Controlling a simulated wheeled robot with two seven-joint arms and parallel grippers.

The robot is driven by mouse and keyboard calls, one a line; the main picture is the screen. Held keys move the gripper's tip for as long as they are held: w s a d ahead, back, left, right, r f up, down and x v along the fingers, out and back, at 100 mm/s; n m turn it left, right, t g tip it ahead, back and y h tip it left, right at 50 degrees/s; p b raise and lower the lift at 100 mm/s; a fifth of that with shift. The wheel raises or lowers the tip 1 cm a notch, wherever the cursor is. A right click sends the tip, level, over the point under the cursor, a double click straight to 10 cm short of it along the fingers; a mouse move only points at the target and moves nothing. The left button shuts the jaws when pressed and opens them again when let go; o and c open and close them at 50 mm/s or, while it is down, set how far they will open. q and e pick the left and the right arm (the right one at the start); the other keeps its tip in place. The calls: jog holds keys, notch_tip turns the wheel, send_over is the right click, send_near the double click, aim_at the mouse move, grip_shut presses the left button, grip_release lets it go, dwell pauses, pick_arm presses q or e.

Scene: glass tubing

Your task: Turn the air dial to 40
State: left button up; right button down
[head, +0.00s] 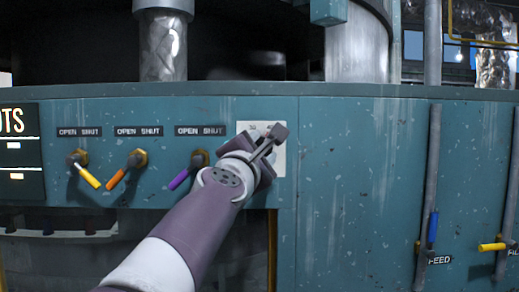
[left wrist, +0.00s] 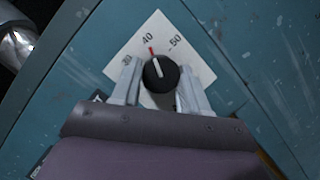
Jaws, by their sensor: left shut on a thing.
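The air dial (left wrist: 160,76) is a round black knob on a white plate (left wrist: 190,50) marked 30, 40 and 50. A white line on the knob and a red mark (left wrist: 151,51) just above it point up and slightly left, about at the 40. My left gripper (left wrist: 158,88) is shut on the dial, one finger on each side of the knob. In the head view my left gripper (head: 262,155) covers the dial, and only parts of the white plate (head: 280,162) show around it. My right gripper is not in view.
Left of the dial, yellow (head: 88,176), orange (head: 117,178) and purple (head: 180,178) levers stick out below OPEN SHUT labels. A lit sign (head: 20,150) stands at the far left. Pipes with a blue lever (head: 432,229) and a yellow lever (head: 492,246) are at the right.

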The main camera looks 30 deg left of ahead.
pick_arm(q)
jog(key=o, duration=1)
jog(key=shift+o, duration=0.2)
jog(key=b+v, duration=0.1)
jog(key=v, duration=1.1)
jog(key=shift+s+d+b, duration=0.15)
jog(key=shift+s+b, duration=0.1)
jog(key=shift+b, duration=0.15)
jog(key=shift+f, duration=0.1)
